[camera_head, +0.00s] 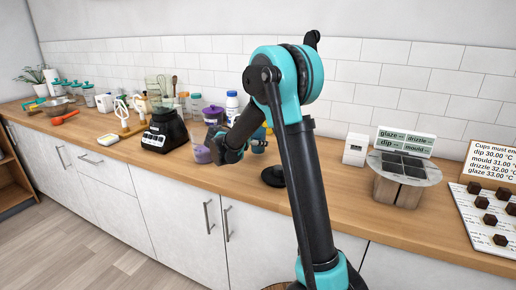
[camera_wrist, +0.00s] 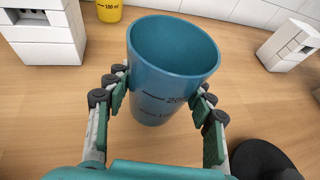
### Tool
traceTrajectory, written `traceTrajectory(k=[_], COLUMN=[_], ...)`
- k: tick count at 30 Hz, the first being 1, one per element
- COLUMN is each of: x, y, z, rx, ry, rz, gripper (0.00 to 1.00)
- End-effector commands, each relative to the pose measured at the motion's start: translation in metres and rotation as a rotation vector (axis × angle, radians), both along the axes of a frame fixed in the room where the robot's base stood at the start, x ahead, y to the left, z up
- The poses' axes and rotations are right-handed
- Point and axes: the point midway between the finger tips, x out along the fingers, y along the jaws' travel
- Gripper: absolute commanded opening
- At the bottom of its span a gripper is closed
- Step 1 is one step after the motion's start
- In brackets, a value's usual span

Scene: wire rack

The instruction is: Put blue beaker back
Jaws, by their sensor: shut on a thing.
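The blue beaker (camera_wrist: 170,80), an open cup with dark volume marks, fills the middle of the wrist view. My gripper (camera_wrist: 163,104) is shut on its sides, with one finger left and one right. The beaker looks empty inside. Whether its base touches the counter or hangs just above it, I cannot tell. In the head view my gripper (camera_head: 257,143) is low over the counter, mostly behind my own arm, and the beaker is hard to make out there. A yellow beaker (camera_wrist: 109,10) stands behind it at the top of the wrist view.
White blocks (camera_wrist: 42,42) and (camera_wrist: 292,45) stand on either side in the wrist view. A black round base (camera_wrist: 262,162) is at lower right. On the wooden counter (camera_head: 325,183), a black blender (camera_head: 165,131) stands left and a round stand (camera_head: 404,178) right.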

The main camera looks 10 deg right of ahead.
Motion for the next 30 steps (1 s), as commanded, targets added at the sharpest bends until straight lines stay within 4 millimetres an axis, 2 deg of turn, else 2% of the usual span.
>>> traceTrajectory(k=[6, 16, 17, 18, 21, 30], x=[0.001, 0.000, 0.000, 0.000, 0.000, 0.000], y=[0.000, 0.000, 0.000, 0.000, 0.000, 0.000], z=[-0.027, -0.030, -0.030, -0.029, -0.029, -0.028], rx=[0.000, 0.000, 0.000, 0.000, 0.000, 0.000], ry=[0.000, 0.000, 0.000, 0.000, 0.000, 0.000], rz=[0.000, 0.000, 0.000, 0.000, 0.000, 0.000], gripper=[0.16, 0.16, 0.57, 0.62, 0.74, 0.74])
